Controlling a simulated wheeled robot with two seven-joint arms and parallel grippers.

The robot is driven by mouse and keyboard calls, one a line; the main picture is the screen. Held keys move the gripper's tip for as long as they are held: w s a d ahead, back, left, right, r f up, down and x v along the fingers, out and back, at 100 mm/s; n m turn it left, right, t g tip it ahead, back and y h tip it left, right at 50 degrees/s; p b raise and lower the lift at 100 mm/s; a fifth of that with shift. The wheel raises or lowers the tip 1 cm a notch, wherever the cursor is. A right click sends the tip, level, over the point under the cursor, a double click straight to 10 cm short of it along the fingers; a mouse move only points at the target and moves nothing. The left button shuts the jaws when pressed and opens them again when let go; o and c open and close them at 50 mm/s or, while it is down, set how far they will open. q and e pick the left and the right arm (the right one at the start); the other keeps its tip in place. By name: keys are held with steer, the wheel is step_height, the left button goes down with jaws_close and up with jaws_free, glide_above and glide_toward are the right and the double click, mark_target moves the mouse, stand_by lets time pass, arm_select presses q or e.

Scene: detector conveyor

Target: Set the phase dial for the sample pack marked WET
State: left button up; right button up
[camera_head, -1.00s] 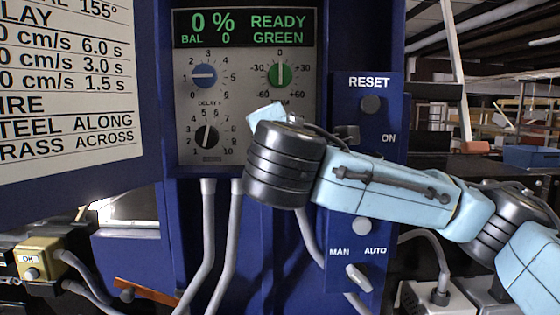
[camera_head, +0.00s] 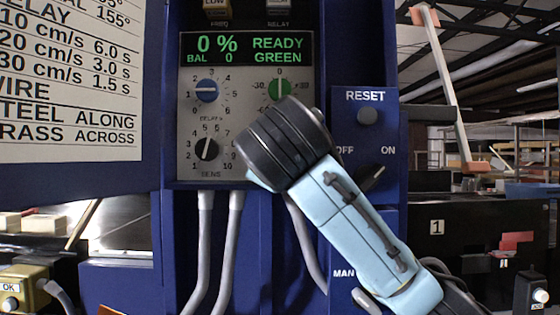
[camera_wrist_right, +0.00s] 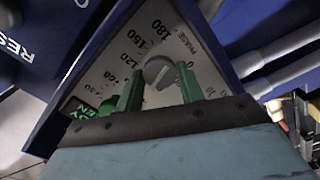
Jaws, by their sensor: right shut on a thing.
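The grey phase dial (camera_wrist_right: 156,69) sits on the panel in the right wrist view, ringed by numbers that run to 180, with PHASE printed beside it. My right gripper (camera_wrist_right: 159,81) has its two green fingers on either side of the knob and is shut on it. I cannot tell exactly which number the dial's mark faces. In the head view my right wrist covers the dial. The screen (camera_head: 246,48) reads 0 %, BAL 0, READY GREEN. No pack marked WET shows. My left gripper is not in view.
A RESET button (camera_head: 368,116) is at the right. A printed chart (camera_head: 70,75) is at the left. Grey cables hang below the panel.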

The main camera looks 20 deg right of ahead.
steer(key=m+b, duration=0.1)
steer(key=m, duration=0.3)
steer(key=shift+f, duration=0.1)
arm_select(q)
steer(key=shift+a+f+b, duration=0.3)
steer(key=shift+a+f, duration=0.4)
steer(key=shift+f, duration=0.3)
arm_select(e)
steer(key=shift+m, duration=0.4)
steer(key=o, duration=1)
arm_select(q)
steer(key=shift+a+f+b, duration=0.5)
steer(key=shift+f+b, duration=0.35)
arm_select(e)
steer(key=shift+v, duration=6.75)
